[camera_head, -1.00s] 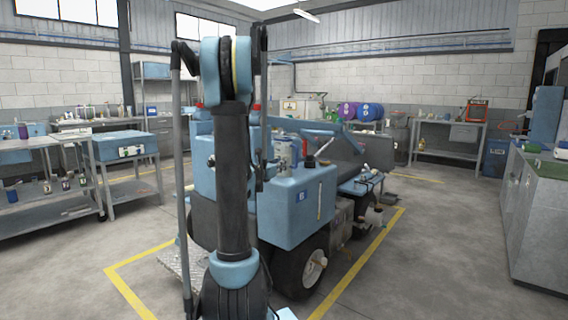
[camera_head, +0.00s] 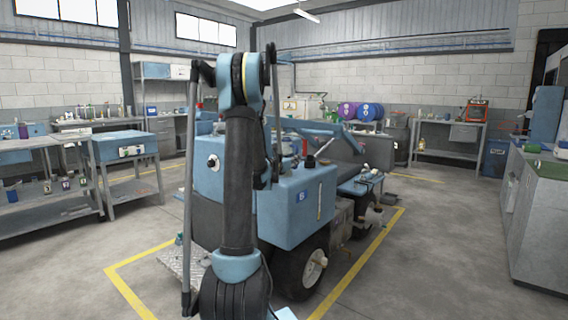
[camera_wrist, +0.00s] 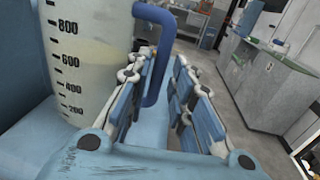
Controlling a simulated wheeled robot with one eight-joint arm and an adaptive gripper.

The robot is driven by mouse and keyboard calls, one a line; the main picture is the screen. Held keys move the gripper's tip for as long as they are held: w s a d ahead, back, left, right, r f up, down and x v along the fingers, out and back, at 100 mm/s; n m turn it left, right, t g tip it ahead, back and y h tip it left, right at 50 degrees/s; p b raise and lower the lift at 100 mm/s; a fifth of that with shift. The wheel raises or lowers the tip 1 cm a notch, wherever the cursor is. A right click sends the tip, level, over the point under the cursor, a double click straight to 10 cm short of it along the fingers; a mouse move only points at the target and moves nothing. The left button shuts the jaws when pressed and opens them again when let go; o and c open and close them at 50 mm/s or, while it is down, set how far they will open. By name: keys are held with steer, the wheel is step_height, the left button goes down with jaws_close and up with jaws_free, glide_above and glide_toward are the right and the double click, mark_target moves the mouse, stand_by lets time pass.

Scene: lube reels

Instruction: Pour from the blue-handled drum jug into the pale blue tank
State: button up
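In the wrist view a translucent jug (camera_wrist: 95,50) with a printed scale and a blue handle (camera_wrist: 156,75) stands close on the left. Pale liquid shows inside it. My gripper (camera_wrist: 167,62) has its two fingers on either side of the handle's lower part. A gap shows between the handle and the right finger, so it looks open around the handle. The pale blue tank (camera_head: 300,205), with a numbered label and a sight gauge, sits on the vehicle in the head view. There my arm hides the gripper, and I cannot make out the jug clearly.
The vehicle's wheel (camera_head: 312,268) stands inside a yellow floor outline (camera_head: 345,285). A workbench (camera_head: 40,155) is at left and a grey cabinet with a green top (camera_head: 535,215) at right. Purple and blue drums (camera_head: 360,112) are behind. The floor between vehicle and cabinet is clear.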

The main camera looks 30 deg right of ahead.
mark_target(297, 166)
steer(key=x, duration=0.3)
steer(key=shift+w+d, duration=0.2)
steer(key=shift+d, duration=0.1)
jaws_close()
steer(key=shift+r, duration=0.1)
